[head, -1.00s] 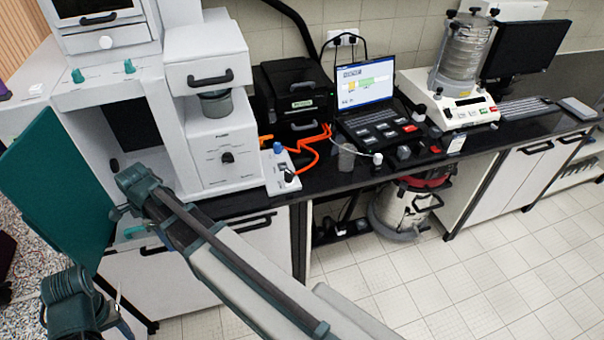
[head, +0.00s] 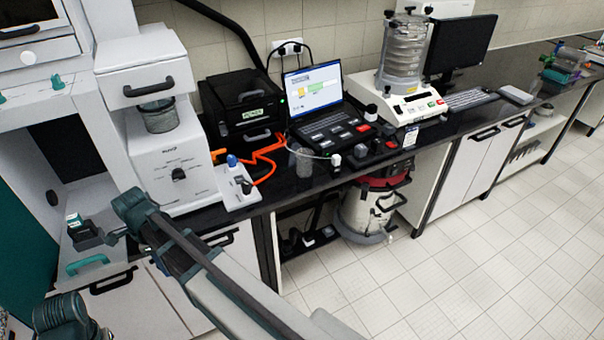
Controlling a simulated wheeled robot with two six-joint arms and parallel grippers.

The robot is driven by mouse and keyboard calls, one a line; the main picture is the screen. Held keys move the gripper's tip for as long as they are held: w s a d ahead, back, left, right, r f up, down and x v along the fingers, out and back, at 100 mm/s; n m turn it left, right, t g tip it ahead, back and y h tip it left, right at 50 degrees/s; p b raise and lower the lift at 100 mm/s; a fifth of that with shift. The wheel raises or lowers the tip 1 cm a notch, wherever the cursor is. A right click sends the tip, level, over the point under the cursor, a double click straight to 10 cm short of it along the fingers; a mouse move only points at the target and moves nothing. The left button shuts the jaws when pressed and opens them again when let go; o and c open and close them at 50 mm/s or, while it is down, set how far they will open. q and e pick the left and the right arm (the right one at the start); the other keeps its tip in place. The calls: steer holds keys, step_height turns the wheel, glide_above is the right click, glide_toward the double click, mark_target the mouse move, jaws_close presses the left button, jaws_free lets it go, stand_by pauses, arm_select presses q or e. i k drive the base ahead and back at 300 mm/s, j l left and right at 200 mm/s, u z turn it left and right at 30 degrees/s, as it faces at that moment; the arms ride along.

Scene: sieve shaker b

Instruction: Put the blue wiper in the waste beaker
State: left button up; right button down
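I cannot make out a blue wiper for certain. A small dark block with a blue-and-white top (head: 84,232) sits at the left, beside the end of my arm; I cannot tell what it is. A clear beaker (head: 303,162) stands near the bench's front edge, before the laptop; no label on it can be read. One of my arms reaches up from the bottom toward the left, its teal-grey end in front of the white cabinet. Its fingers cannot be made out clearly. Only a teal-grey joint of my other arm shows at the bottom left; its gripper is out of sight.
The black bench (head: 300,187) carries a white instrument (head: 165,165), a black printer (head: 243,105), a laptop (head: 315,95) and a sieve shaker (head: 405,75). A red-and-grey vacuum (head: 368,210) stands below. The tiled floor (head: 470,260) at the right is clear.

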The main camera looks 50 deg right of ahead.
mark_target(305, 172)
steer(key=z, duration=0.95)
steer(key=i+l, duration=0.3)
steer(key=i, duration=0.15)
steer(key=i+l, duration=0.3)
steer(key=i, duration=0.1)
